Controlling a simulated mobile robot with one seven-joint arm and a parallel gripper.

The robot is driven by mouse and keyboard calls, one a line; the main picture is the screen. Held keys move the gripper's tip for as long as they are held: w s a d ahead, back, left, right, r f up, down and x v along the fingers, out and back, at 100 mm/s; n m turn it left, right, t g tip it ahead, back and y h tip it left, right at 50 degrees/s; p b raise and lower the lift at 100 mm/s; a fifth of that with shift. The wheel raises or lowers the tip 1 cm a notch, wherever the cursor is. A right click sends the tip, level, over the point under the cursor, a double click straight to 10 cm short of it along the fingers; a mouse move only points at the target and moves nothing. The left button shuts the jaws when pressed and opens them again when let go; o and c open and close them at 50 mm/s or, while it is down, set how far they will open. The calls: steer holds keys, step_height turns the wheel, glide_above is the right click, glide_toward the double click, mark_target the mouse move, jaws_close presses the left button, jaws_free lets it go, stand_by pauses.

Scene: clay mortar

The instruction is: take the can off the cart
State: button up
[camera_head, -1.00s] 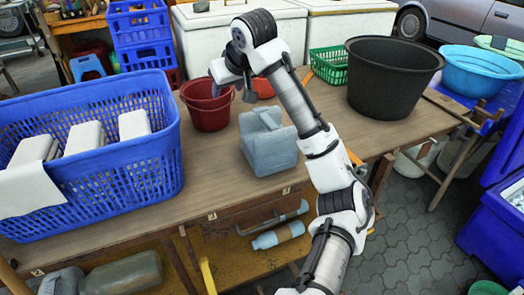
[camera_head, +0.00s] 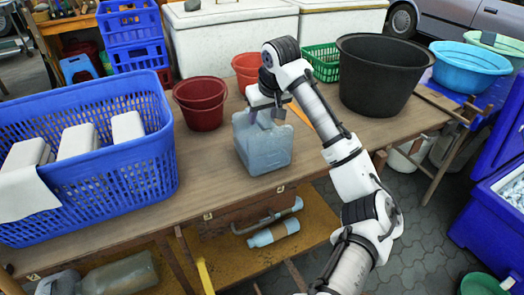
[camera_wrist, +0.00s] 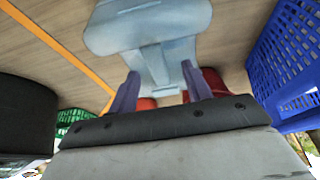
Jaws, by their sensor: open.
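The can (camera_head: 264,150) is a pale blue-grey jerry can with a top handle, standing upright on the wooden cart top (camera_head: 215,180). My gripper (camera_head: 266,108) is right at the can's top, pointing down. In the wrist view my gripper (camera_wrist: 160,88) is open, with one purple-grey finger on each side of the can's handle (camera_wrist: 157,66). The can body (camera_wrist: 150,25) fills the top middle of that view. I cannot tell whether either finger touches the handle.
A blue basket (camera_head: 120,175) with white blocks stands left of the can. A dark red bucket (camera_head: 200,105) stands close behind left, and an orange bucket (camera_head: 246,68) farther back. A large black tub (camera_head: 380,80) and green basket (camera_head: 322,65) are at the right back.

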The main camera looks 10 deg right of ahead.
mark_target(262, 119)
steer(key=x, duration=0.4)
steer(key=shift+w+d+p, duration=0.15)
steer(key=shift+w+p, duration=0.2)
steer(key=shift+w, duration=0.05)
jaws_close()
steer(key=shift+r, duration=0.1)
stand_by(0.9)
